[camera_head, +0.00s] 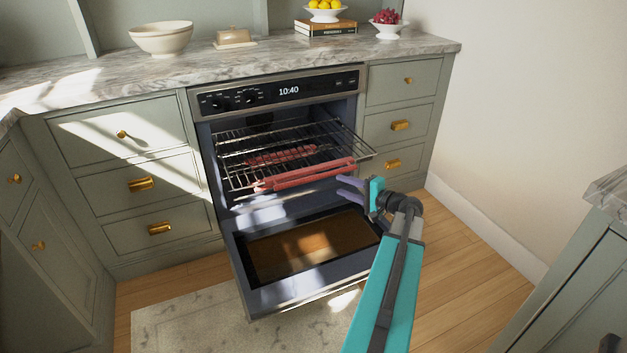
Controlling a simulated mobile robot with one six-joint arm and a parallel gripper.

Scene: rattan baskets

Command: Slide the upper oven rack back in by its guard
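The upper oven rack (242,138) is a wire shelf pulled partly out of the oven, sticking out over the lowered door. A red guard (310,175) runs along its front edge. A second red bar (282,155) shows farther back through the wires; I cannot tell for sure what it belongs to. My gripper (346,188) is just right of and slightly below the guard's right end, with its purple fingers pointing left. The fingers look spread apart with nothing between them. They look apart from the guard, though the depth gap is hard to judge.
The oven door (258,297) hangs open and low in front of the oven. Drawers with brass pulls flank the oven. The marble counter (270,58) above holds a bowl, a butter dish, books and fruit. A rug (190,318) lies on the floor; the floor at right is clear.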

